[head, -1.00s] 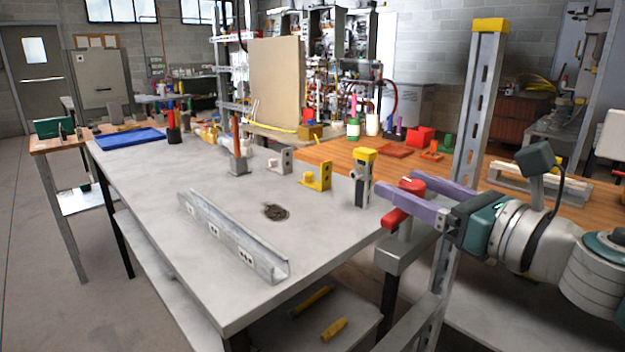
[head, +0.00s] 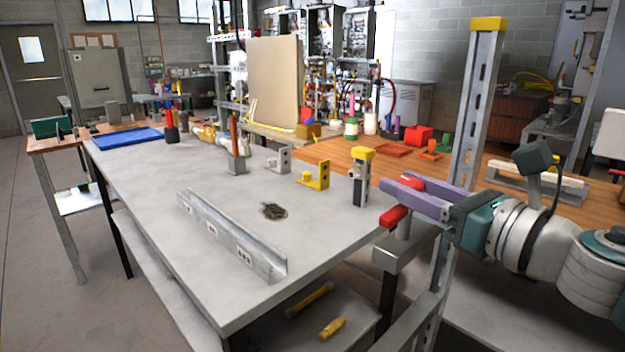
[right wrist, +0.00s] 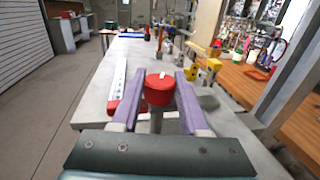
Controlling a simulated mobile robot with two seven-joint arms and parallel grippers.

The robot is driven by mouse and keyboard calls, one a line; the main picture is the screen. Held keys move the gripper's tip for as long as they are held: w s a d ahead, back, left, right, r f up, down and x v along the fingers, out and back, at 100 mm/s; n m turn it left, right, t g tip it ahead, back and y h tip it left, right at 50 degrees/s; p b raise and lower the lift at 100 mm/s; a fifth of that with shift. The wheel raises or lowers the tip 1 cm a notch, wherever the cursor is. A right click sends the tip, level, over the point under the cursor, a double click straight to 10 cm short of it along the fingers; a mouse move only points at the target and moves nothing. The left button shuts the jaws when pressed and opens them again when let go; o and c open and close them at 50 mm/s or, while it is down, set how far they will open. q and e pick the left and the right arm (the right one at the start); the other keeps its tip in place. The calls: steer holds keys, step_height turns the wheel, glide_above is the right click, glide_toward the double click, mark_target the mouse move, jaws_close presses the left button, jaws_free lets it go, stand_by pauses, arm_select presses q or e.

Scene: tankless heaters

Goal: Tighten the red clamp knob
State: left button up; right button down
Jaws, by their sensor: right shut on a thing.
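The red clamp knob (right wrist: 159,90) is a round red cap with a white mark on top, centred between the purple fingers in the right wrist view. In the head view it is mostly hidden behind the fingers, with some red (head: 409,182) showing at their tips. My right gripper (head: 396,187) is shut on the knob, one finger on each side. A red bar-shaped part (head: 394,216) shows just below the fingers, above a grey post. My left gripper is not in view.
A grey table (head: 150,180) holds a metal channel (head: 230,238), a yellow bracket (head: 315,177) and a yellow-topped post (head: 361,178). A slotted upright (head: 474,110) with a yellow cap stands behind my right gripper. A wooden bench (head: 450,190) lies beyond.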

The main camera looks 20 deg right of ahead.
steer(key=shift+h, duration=0.3)
steer(key=m+h, duration=0.3)
steer(key=h, duration=0.1)
steer(key=shift+a+p, duration=0.1)
steer(key=shift+p, duration=0.3)
steer(key=m+h, duration=0.2)
steer(key=h, duration=0.1)
steer(key=shift+h, duration=0.4)
steer(key=m+g+h+b, duration=0.1)
steer(key=m+h, duration=0.1)
steer(key=h, duration=0.1)
steer(key=m+g+h+b, duration=0.1)
steer(key=m+h+b, duration=0.1)
steer(key=shift+f+m+g+h, duration=0.15)
steer(key=shift+m+g+h, duration=0.15)
steer(key=shift+g+h, duration=0.1)
steer(key=shift+m+g+h+b, duration=1.05)
steer(key=shift+m+g+h, duration=0.25)
steer(key=shift+g+h, duration=0.25)
steer(key=shift+h, duration=0.25)
steer(key=shift+c, duration=2.1)
jaws_free()
